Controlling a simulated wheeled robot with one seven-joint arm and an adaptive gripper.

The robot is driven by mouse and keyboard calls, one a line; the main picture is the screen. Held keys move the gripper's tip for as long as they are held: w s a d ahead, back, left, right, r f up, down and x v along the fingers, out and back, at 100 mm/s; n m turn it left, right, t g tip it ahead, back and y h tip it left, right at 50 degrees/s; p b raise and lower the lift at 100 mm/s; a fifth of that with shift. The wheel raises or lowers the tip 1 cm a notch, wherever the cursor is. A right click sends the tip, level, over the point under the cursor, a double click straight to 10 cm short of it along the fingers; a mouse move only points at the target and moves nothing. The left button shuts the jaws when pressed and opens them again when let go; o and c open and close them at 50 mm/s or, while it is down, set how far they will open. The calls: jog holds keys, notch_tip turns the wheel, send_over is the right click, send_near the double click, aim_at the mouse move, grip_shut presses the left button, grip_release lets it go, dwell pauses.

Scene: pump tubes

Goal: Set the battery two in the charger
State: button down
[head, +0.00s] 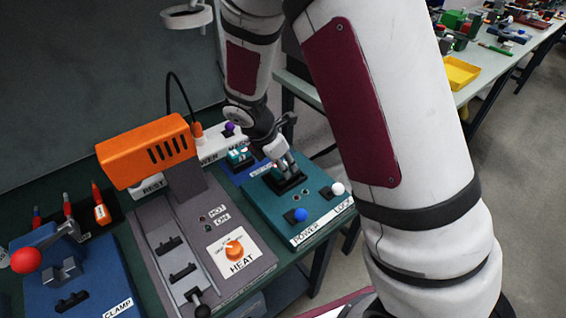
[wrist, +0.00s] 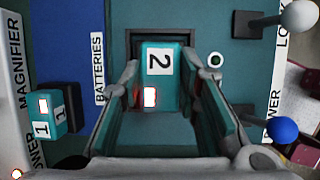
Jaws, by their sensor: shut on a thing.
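Battery two (wrist: 158,61) is a teal block with a white "2" label and a small glowing red-edged light. My gripper (wrist: 165,90) is shut on it, with a finger along each side. The battery is over or in the black-framed socket of the teal charger (wrist: 220,25); I cannot tell how deep it sits. In the head view, my gripper (head: 287,168) points down at the socket in the charger (head: 263,201), and my fingers mostly hide the battery.
Battery one (wrist: 60,108) stands on the blue batteries pad (wrist: 70,40), left of the charger. The charger has a blue-knobbed power lever (head: 300,214) and a white-knobbed lock lever (head: 337,188). The orange heater (head: 150,150) and its grey base are to the left.

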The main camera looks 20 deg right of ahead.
jog(key=c, duration=1.2)
grip_release()
jog(key=shift+f, duration=0.1)
jog(key=v, duration=1.2)
jog(key=s+d+r+m+t+y, duration=0.15)
jog(key=s+d+r+m, duration=0.35)
jog(key=s+r+m, duration=0.7)
jog(key=s+r+m+t+y, duration=0.1)
jog(key=s+r+m+y, duration=0.2)
jog(key=s+m, duration=0.6)
jog(key=s, duration=0.2)
jog(key=shift+s+m+p, duration=0.3)
jog(key=shift+p, duration=0.1)
jog(key=shift+d+t, duration=0.15)
jog(key=shift+t, duration=0.1)
